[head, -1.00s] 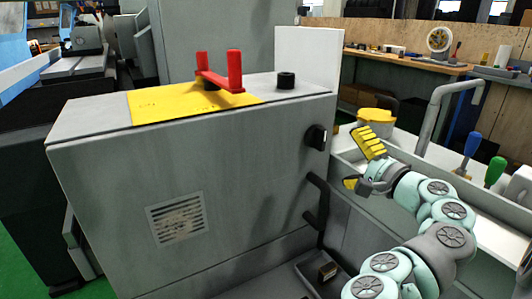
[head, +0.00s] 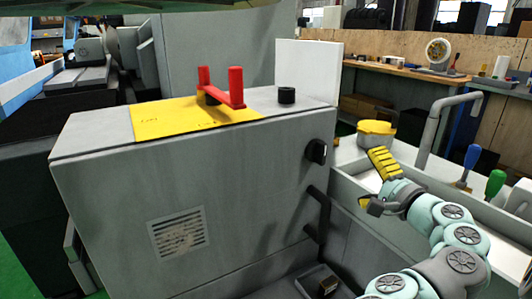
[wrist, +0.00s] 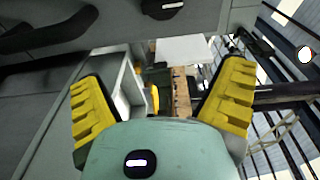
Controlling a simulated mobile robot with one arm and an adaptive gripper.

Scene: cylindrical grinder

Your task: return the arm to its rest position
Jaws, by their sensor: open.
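My gripper (head: 374,182) has yellow ribbed fingers and shows at the right of the head view, in front of the grey cabinet's right side and beside the white sink counter. In the wrist view my gripper (wrist: 163,105) has its two yellow fingers wide apart with nothing between them. The pale green arm runs from it down to the lower right of the head view, bent at several joints. The arm is clear of the cabinet's top.
A yellow-lidded container (head: 376,130), a faucet (head: 433,130), a blue-handled tool (head: 472,158) and a green-handled tool (head: 494,183) stand on the counter. A workbench is behind.

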